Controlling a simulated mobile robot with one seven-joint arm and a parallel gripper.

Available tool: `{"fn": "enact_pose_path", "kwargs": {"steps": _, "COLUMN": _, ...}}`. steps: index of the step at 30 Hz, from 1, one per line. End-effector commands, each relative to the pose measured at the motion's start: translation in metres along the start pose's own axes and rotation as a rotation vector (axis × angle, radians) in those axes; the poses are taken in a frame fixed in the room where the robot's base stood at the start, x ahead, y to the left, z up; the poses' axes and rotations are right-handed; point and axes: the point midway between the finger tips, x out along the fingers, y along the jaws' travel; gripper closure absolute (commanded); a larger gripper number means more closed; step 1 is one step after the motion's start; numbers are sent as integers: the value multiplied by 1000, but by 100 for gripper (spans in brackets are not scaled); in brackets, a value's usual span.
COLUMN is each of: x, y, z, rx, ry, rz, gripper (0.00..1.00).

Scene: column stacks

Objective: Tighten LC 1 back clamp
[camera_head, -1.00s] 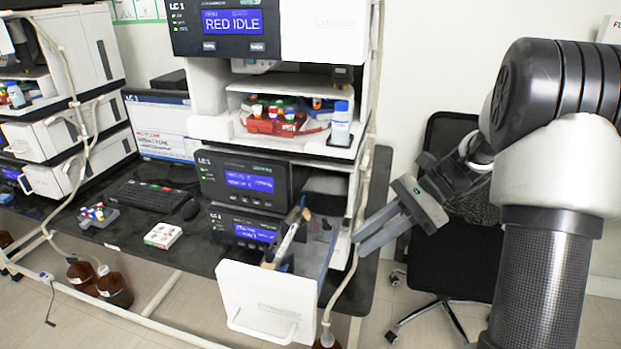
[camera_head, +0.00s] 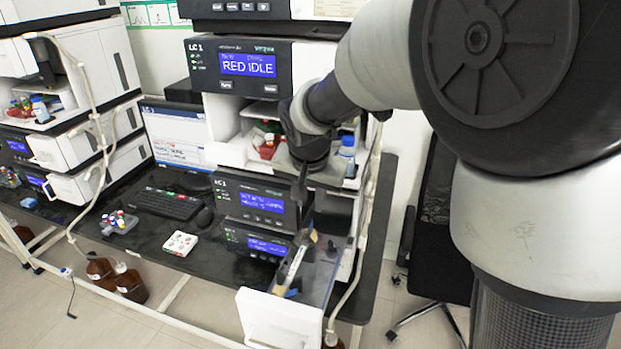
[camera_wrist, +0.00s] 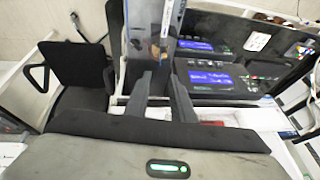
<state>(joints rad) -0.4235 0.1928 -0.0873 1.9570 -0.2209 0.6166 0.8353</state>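The LC 1 stack (camera_head: 262,62) reads "RED IDLE" at its top in the head view. Its bottom drawer (camera_head: 283,318) is pulled out, with a white front and a clear side panel. A long slim part (camera_head: 294,265) with pale and brown ends stands inside, blue beneath it. The drawer also shows at the top of the wrist view (camera_wrist: 172,18). I cannot make out the back clamp clearly. My gripper (camera_head: 303,190) points down in front of the stack, above the drawer. In the wrist view its fingers (camera_wrist: 161,75) are apart with nothing between them.
A tray with red-based vials (camera_head: 266,150) and a blue-capped bottle (camera_head: 346,156) sit on the shelf behind my gripper. A keyboard (camera_head: 165,202) and a white box (camera_head: 180,243) lie on the bench. A black chair (camera_head: 437,240) stands right of the bench.

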Motion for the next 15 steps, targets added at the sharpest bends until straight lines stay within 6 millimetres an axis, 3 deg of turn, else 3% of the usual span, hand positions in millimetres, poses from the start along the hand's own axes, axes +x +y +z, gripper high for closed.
{"fn": "enact_pose_path", "kwargs": {"steps": 9, "x": 70, "y": 1, "z": 0, "rx": 2, "ry": -4, "rz": 4, "gripper": 78}}
{"fn": "enact_pose_path", "kwargs": {"steps": 15, "x": 99, "y": 0, "z": 0, "rx": 2, "ry": -2, "rz": 2, "gripper": 78}}
